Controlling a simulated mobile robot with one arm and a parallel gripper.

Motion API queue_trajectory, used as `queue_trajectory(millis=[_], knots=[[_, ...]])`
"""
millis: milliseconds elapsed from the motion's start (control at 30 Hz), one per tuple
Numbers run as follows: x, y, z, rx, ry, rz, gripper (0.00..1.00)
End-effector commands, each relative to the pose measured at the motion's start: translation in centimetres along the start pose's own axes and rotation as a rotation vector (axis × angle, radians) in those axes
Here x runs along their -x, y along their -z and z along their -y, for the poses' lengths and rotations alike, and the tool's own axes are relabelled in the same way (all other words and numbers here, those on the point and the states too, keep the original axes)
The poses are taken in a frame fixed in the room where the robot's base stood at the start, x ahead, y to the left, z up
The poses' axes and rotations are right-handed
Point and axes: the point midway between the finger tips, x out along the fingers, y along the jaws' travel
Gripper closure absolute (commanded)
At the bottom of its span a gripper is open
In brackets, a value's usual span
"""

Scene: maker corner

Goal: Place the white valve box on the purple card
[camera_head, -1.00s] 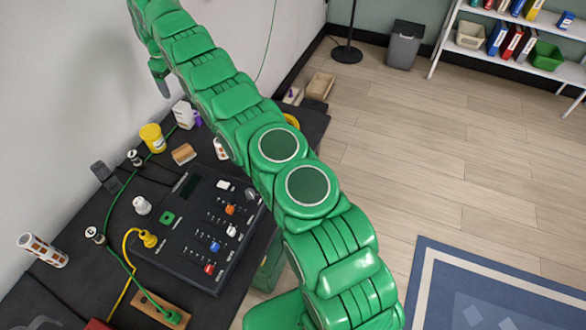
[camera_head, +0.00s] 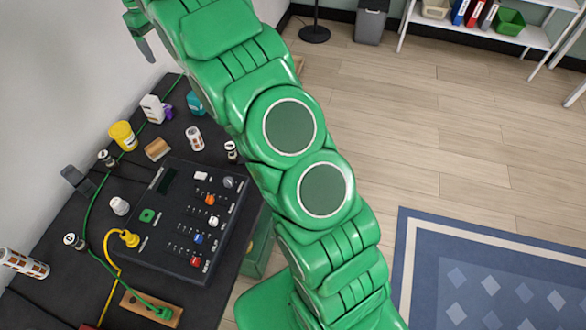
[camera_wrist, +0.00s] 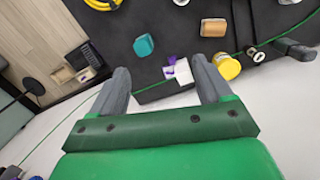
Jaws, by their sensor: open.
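The white valve box appears to be the white box (camera_head: 152,108) near the wall at the back of the dark table. It also shows in the wrist view (camera_wrist: 184,72), beyond and between my fingertips. Something small and purple (camera_head: 168,112) is right beside it and also shows in the wrist view (camera_wrist: 169,72); I cannot tell if it is the purple card. My gripper (camera_wrist: 160,66) is open with nothing between its fingers, apart from the box. In the head view only part of the gripper shows, at the top left.
A yellow tub (camera_head: 123,136), a wooden block (camera_head: 157,149) and a teal object (camera_head: 195,102) stand close to the box. A black control panel (camera_head: 180,220) and cables fill the front of the table. The wall runs along the left.

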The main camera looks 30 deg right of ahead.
Motion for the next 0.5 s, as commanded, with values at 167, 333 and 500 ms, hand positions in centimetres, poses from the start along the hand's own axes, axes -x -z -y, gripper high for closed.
queue_trajectory(millis=[167, 333, 500], knots=[[2.0, -3.9, 0.0, -0.051, -0.001, 0.007, 0.22], [3.5, -7.8, 0.3, -0.099, 0.002, 0.018, 0.22], [4.6, -11.8, 0.9, -0.145, 0.007, 0.026, 0.22]])
